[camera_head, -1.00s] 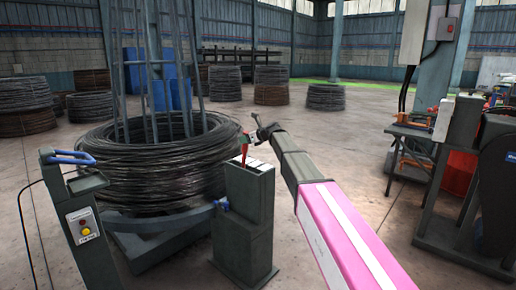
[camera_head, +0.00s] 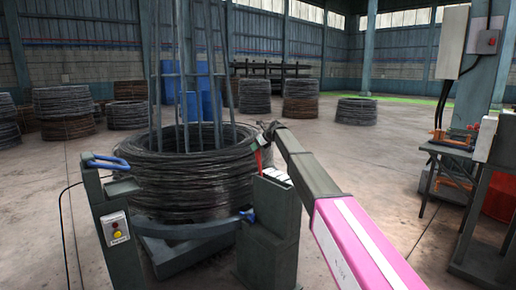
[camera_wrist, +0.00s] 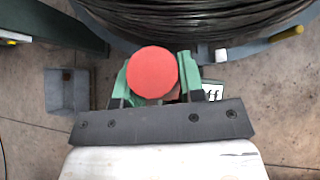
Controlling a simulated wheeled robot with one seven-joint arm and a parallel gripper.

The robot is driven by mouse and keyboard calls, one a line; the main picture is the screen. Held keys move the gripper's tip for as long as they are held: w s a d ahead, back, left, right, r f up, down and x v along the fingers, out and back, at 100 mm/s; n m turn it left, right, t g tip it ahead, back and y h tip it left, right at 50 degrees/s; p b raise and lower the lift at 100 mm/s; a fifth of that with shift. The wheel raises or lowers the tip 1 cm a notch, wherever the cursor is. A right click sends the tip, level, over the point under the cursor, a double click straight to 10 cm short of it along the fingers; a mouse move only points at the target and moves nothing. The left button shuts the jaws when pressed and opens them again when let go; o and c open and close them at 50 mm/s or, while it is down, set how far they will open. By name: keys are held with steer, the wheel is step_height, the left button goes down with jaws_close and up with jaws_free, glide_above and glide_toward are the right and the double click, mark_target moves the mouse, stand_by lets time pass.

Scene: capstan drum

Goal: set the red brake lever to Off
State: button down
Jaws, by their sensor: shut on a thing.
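The red brake lever (camera_head: 259,160) stands on top of a grey-green pedestal (camera_head: 268,235), at its far left end. In the wrist view its round red knob (camera_wrist: 152,72) sits between the green fingers of my gripper (camera_wrist: 152,85). My gripper is shut on the lever; it also shows small and dark-ended in the head view (camera_head: 265,140). White label plates (camera_head: 278,174) lie on the pedestal top, too small to read there. In the wrist view a white label (camera_wrist: 212,91) ending in "ff" shows just right of the right finger. The lever's shaft is mostly hidden below the knob.
A large wire coil (camera_head: 190,175) around an upright cage stands behind and left of the pedestal. A control post (camera_head: 118,240) with a blue handle (camera_head: 106,161) and a yellow button stands at the left. A bench (camera_head: 455,150) stands at the right. The floor between is clear.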

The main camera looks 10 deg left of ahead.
steer(key=shift+w+a, duration=0.2)
steer(key=shift+a, duration=0.1)
steer(key=c, duration=0.7)
jaws_free()
steer(key=shift+f, duration=0.1)
steer(key=shift+c, duration=0.2)
steer(key=v, duration=1.1)
